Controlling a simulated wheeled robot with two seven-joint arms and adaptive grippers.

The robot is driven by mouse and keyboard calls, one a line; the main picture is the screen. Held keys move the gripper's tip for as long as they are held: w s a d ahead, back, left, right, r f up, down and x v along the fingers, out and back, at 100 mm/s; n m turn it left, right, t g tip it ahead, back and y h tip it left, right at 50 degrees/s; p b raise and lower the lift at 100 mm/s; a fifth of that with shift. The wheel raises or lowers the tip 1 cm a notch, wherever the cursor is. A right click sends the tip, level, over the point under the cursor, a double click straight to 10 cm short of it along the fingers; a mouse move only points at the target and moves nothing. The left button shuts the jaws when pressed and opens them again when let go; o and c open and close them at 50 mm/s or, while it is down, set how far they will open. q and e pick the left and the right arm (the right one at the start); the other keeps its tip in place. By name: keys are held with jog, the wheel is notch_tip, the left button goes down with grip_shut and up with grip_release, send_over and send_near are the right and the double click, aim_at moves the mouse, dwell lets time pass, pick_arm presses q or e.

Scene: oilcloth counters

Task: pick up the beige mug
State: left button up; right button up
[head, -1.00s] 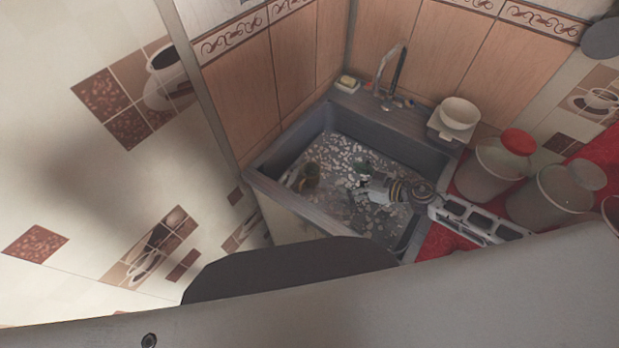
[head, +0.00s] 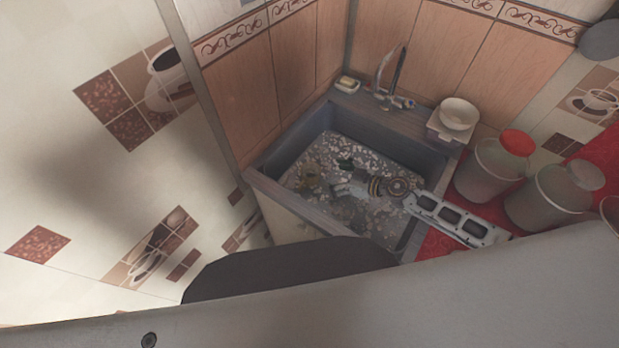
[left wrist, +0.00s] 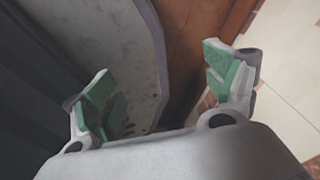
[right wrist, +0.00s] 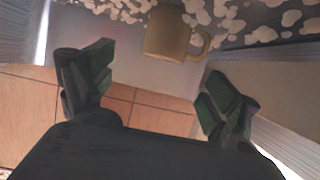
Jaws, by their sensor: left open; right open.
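The beige mug (head: 308,175) stands in the stone-patterned sink, toward its left side in the head view. In the right wrist view the mug (right wrist: 168,34) is at the top centre, with its handle to the right. My right gripper (head: 343,183) reaches into the sink from the right, a short way from the mug. In its wrist view the right gripper (right wrist: 150,80) is open and empty, and the mug lies beyond the fingertips, roughly between them. My left gripper (left wrist: 157,75) is open and empty, away from the mug, and is not visible in the head view.
The sink rim (head: 290,128) surrounds the work area. Jars (head: 490,168) stand on the red counter at right. Brown tiled walls close off the back.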

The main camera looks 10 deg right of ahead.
aim_at(303, 168)
pick_arm(q)
jog(key=shift+d, duration=0.15)
pick_arm(e)
jog(key=shift+x, duration=1.2)
pick_arm(q)
jog(key=shift+a+f+b, duration=0.35)
jog(key=shift+a+f, duration=0.05)
jog(key=shift+a, duration=0.1)
pick_arm(e)
jog(key=shift+a+x, duration=0.2)
jog(key=shift+x, duration=2.45)
pick_arm(q)
jog(key=shift+w, duration=0.1)
pick_arm(e)
jog(key=shift+s+r, duration=0.1)
jog(key=shift+s, duration=0.15)
pick_arm(q)
jog(key=shift+a, duration=0.1)
pick_arm(e)
jog(key=c, duration=1.4)
